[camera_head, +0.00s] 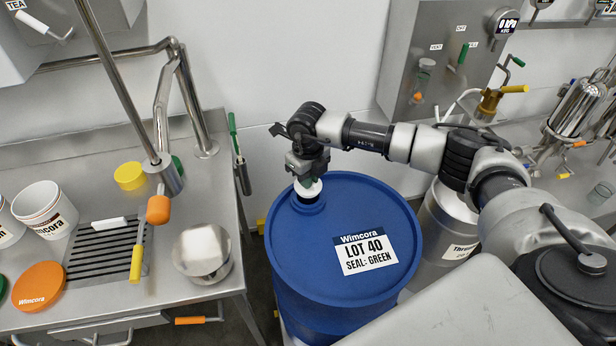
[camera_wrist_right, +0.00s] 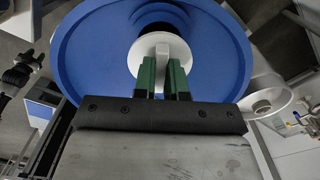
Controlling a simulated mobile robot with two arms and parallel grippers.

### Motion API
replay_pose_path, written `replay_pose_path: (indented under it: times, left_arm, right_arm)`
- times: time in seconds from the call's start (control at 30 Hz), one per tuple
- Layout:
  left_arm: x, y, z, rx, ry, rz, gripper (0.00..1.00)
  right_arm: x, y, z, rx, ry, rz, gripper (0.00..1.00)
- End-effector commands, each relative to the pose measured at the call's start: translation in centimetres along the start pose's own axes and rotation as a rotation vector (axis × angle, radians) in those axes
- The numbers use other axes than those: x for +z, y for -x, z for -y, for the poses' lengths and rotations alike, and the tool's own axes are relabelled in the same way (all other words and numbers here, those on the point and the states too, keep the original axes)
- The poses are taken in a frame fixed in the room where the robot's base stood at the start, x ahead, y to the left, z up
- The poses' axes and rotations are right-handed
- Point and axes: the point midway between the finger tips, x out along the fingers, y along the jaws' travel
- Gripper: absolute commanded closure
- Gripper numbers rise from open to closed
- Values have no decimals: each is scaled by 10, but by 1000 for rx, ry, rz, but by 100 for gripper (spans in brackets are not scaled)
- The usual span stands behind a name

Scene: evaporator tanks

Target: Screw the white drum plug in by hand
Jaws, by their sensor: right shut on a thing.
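The blue drum (camera_head: 310,255) stands upright beside the steel counter, with a label reading LOT 40, SEAL: GREEN. The white drum plug (camera_head: 308,188) is at the drum's raised neck (camera_head: 309,205), near the rim. My right gripper (camera_head: 307,178) is above the neck, pointing down. In the right wrist view its green fingers (camera_wrist_right: 163,78) are shut on the plug's grip, with the white disc (camera_wrist_right: 160,50) beyond them. A dark round opening (camera_wrist_right: 163,14) shows past the disc's edge. I cannot tell whether the threads are engaged.
The left counter holds an orange lid (camera_head: 38,287), white tubs (camera_head: 45,209), a steel bowl (camera_head: 202,254) and a tap with an orange knob (camera_head: 158,209). A steel keg (camera_head: 445,225) stands right of the drum. A grey control box (camera_head: 435,60) hangs on the wall behind.

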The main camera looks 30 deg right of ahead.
Motion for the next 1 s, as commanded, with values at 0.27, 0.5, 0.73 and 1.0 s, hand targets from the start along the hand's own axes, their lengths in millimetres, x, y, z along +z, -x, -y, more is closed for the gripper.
replay_pose_path:
  times: [0.27, 0.5, 0.73, 1.0]
  left_arm:
    - [0, -2, 0, 0, 0, -1, 57]
    - [0, -8, 0, 0, 0, -1, 57]
    - [1, -14, 0, 0, 1, -1, 57]
    - [1, -20, 0, 0, 1, -1, 57]
  right_arm:
    - [0, -3, 0, 0, 0, 0, 100]
    - [0, -11, 0, 0, 0, 0, 100]
    - [0, -18, 0, 0, 0, 0, 100]
    - [0, -26, 0, 0, 0, 0, 100]
